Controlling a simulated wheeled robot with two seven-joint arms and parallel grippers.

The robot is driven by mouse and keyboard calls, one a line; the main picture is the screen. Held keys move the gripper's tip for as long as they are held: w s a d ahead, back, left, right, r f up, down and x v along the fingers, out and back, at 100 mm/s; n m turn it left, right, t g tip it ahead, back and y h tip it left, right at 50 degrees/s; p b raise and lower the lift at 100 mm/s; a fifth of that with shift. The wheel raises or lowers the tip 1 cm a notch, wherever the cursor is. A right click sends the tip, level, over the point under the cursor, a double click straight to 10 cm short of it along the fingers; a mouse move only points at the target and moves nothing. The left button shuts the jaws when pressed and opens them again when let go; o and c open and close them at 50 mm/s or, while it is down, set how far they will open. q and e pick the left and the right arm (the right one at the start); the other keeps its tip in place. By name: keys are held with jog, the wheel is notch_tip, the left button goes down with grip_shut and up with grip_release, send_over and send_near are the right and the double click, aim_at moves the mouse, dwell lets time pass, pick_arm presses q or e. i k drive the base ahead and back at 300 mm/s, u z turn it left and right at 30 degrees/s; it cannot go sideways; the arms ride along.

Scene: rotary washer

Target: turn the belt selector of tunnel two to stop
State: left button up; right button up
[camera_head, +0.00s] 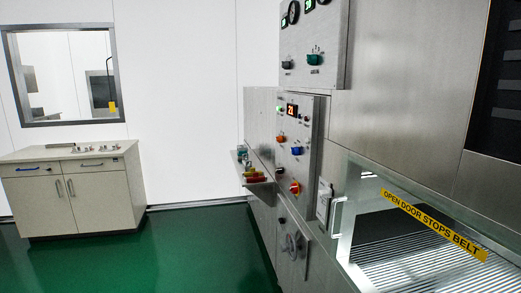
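A grey control panel (310,140) is mounted on the steel machine in the middle of the view. It carries a red digital display (292,110), a green lamp (279,109), an orange knob (281,138), a blue knob (296,151) and a red and yellow switch (295,188). An upper panel (335,40) has a teal knob (314,59), a black knob (287,64) and round gauges. The labels are too small to read, so I cannot tell which knob is the belt selector of tunnel two or how it is set. Neither of my grippers is in view.
A small shelf (241,165) with coloured items juts out left of the panel. At the right is an opening with a conveyor belt (420,260) and a yellow "OPEN DOOR STOPS BELT" strip (432,224). A cabinet (80,193) stands far left. The green floor (160,250) between is clear.

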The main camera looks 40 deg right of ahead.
aim_at(295, 151)
jog(key=z, duration=0.2)
jog(key=i, duration=1.2)
jog(key=z, duration=1.4)
jog(key=i, duration=0.85)
jog(key=z, duration=0.9)
